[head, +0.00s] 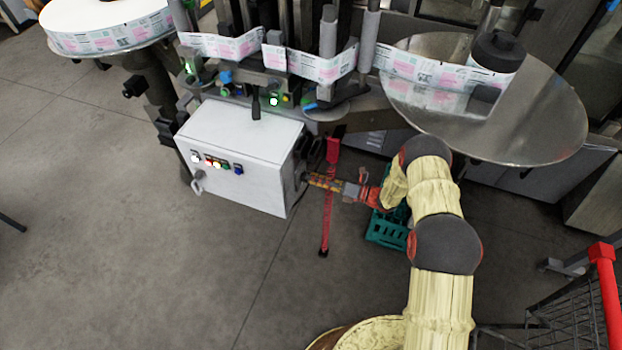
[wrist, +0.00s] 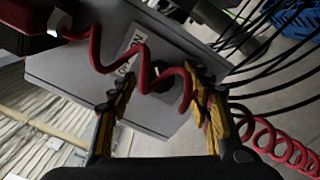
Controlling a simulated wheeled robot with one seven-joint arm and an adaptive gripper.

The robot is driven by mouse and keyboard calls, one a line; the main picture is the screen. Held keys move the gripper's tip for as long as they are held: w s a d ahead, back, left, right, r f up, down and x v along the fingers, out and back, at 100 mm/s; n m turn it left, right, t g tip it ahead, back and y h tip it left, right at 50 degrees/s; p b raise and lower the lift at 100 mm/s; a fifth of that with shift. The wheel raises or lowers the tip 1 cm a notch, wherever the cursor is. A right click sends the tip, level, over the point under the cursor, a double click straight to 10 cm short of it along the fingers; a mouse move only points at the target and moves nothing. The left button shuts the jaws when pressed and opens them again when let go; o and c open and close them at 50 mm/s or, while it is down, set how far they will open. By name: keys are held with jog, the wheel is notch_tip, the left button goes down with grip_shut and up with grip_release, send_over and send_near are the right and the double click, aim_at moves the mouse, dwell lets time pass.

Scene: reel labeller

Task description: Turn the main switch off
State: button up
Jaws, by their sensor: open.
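The main switch seems to be the dark knob on the side of the white control box (head: 245,150). My gripper (head: 310,178) is at the right side of the box. In the wrist view its yellow-and-black fingers (wrist: 158,82) are spread apart, with the right finger near the dark part. The fingers hold nothing that I can see. The switch's position cannot be made out.
The red coiled cable (wrist: 147,80) runs across the space before the fingers. Several black cables (wrist: 265,65) hang at the right. A teal crate (head: 385,232) stands on the floor below my arm. A large metal disc (head: 540,120) is above right.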

jog(key=shift+x, duration=0.9)
jog(key=shift+c, duration=1.4)
jog(key=c, duration=0.8)
jog(key=shift+c, duration=0.3)
